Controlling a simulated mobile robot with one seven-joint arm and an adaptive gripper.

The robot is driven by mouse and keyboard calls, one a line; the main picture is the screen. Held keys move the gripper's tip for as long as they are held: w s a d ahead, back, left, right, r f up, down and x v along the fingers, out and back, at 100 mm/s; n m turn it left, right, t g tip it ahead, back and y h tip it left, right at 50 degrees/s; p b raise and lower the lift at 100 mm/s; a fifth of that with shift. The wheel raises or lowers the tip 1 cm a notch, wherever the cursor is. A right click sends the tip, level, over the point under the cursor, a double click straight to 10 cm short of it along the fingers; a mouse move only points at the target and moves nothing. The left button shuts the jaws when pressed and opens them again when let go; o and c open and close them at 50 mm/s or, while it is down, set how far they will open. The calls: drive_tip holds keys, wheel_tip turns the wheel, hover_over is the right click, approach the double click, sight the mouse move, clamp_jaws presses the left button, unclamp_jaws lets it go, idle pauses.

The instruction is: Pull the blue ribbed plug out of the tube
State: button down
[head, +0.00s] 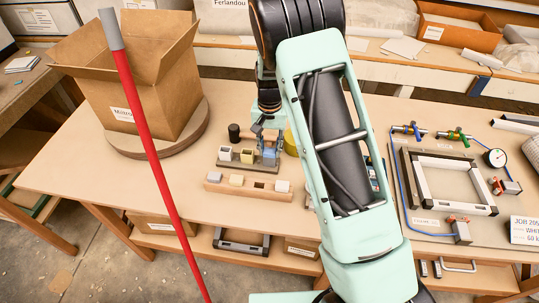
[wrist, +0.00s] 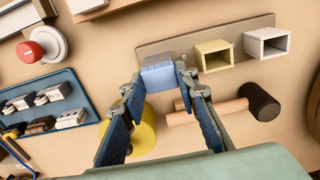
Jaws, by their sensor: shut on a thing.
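The blue ribbed plug (wrist: 158,76) sits between my fingertips in the wrist view, at the left end of a row of square tubes. My gripper (wrist: 160,72) is shut on it, one finger on each side. Where the plug ends and its tube begins is hard to tell, and its ribs are not clear. Beside it stand an open yellow tube (wrist: 214,55) and an open white tube (wrist: 267,43) on a flat base (wrist: 240,24). In the head view, blue shows at my gripper (head: 266,133), partly hidden by my arm.
A mallet with a black head (wrist: 262,102) lies close to my right finger. A yellow round thing (wrist: 141,136) is beneath my fingers. A blue tray (wrist: 72,88) of metal parts and a red button (wrist: 30,52) are left. A wooden block (head: 220,188) lies in front of the tubes.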

sight(270, 151)
drive_tip(key=shift+w+r+p, duration=0.1)
drive_tip(key=shift+r+p, duration=0.4)
drive_tip(key=shift+r, duration=0.5)
drive_tip(key=shift+r+p, duration=0.3)
drive_tip(key=shift+r, duration=0.1)
drive_tip(key=shift+r+p, duration=0.75)
drive_tip(key=shift+r, duration=0.65)
